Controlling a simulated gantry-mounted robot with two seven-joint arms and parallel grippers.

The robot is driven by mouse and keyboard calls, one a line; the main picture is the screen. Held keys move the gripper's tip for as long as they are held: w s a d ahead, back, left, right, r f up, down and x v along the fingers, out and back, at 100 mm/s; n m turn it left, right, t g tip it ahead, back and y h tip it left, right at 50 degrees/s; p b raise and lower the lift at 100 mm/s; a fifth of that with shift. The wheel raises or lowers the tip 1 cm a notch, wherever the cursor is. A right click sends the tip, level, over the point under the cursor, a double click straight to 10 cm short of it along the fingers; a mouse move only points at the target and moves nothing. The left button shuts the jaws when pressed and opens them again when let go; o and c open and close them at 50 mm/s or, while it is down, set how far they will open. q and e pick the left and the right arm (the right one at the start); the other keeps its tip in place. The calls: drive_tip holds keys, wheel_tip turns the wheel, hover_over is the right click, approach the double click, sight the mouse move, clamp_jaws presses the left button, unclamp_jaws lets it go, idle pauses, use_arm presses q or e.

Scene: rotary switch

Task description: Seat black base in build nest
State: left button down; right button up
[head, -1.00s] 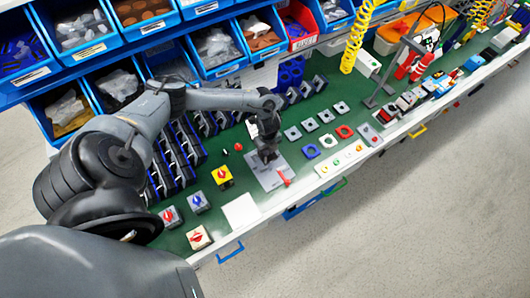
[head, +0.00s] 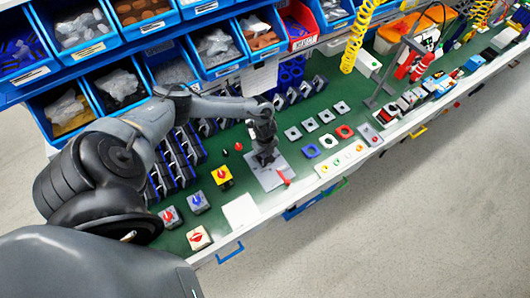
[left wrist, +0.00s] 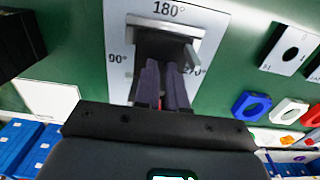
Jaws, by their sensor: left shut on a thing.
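My left gripper (head: 264,152) points down over the grey build nest plate (head: 268,182), shut on the black base. In the left wrist view the plate (left wrist: 118,75) carries degree marks such as 180° and 270°. There the two fingers (left wrist: 163,70) close on the dark black base (left wrist: 160,44), which lies within the plate's outline beside a grey block. The fingers and hand hide much of the base; I cannot tell whether it is fully down. My right gripper is not in view.
A red lever (head: 285,181) lies at the plate's front edge. A yellow switch box with a red knob (head: 222,175) and a white square (head: 241,210) lie left of it. Rings and square plates (head: 328,141) lie to the right. Blue bins (head: 215,47) line the back.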

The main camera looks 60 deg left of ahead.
use_arm(q)
drive_tip(key=shift+f, duration=0.2)
drive_tip(key=c, duration=1.2)
unclamp_jaws()
drive_tip(key=shift+r, duration=0.1)
drive_tip(key=shift+r, duration=0.1)
